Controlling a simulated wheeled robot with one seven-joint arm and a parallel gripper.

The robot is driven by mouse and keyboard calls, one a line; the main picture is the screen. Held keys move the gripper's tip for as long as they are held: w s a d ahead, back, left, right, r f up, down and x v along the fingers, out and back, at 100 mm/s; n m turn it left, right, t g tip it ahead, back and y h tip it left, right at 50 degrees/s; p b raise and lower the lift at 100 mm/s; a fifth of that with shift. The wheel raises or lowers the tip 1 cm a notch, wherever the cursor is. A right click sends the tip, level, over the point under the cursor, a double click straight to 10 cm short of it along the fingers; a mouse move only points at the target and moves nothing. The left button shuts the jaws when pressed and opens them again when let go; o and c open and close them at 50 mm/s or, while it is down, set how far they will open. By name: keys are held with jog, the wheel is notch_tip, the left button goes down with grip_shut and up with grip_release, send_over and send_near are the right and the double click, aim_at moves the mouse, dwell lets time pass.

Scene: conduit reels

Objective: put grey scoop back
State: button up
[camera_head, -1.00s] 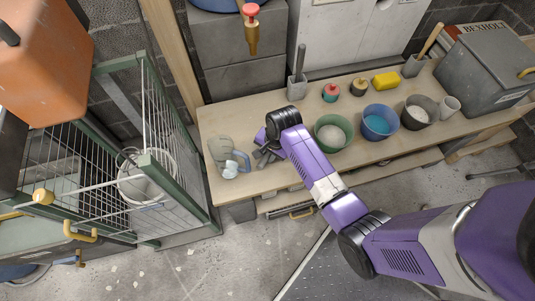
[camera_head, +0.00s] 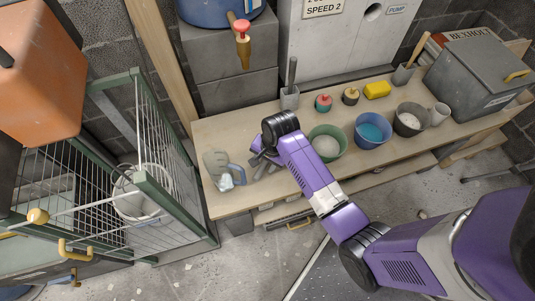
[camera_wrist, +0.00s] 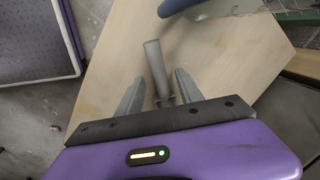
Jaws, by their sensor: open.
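My gripper (camera_head: 260,160) is open, low over the left end of the wooden bench. In the wrist view its two fingers (camera_wrist: 160,80) stand apart on either side of a grey rod-like handle (camera_wrist: 154,62), which I take for the grey scoop. I cannot tell whether they touch it, and its lower end is hidden by my gripper. In the head view the handle cannot be told apart from my fingers.
Right of my arm stand a green bowl (camera_head: 328,153), a blue bowl (camera_head: 372,143) and a dark grey bowl (camera_head: 410,130). A holder (camera_head: 290,102) stands behind. A green-framed wire cage (camera_head: 140,180) is close left of the bench.

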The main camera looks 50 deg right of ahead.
jog(key=v, duration=0.9)
jog(key=s+a+n+t+h, duration=0.2)
jog(key=s+a+n+t, duration=0.5)
jog(key=s, duration=0.4)
jog(key=s+a+r+n+t, duration=0.2)
jog(key=s+r+n, duration=0.1)
jog(key=r, duration=0.3)
jog(key=s+a+r+n+t+y, duration=0.1)
jog(key=s+a+r+n, duration=0.1)
jog(key=r, duration=0.5)
jog(key=s+a+r+n+t, duration=0.2)
jog(key=s+a+r+n, duration=0.1)
jog(key=r, duration=0.4)
jog(key=s+n, duration=0.1)
jog(key=s, duration=0.1)
jog(key=shift+s+r+t+y+p, duration=0.25)
jog(key=shift+s+t+y+p, duration=0.05)
jog(key=shift+s+p, duration=0.05)
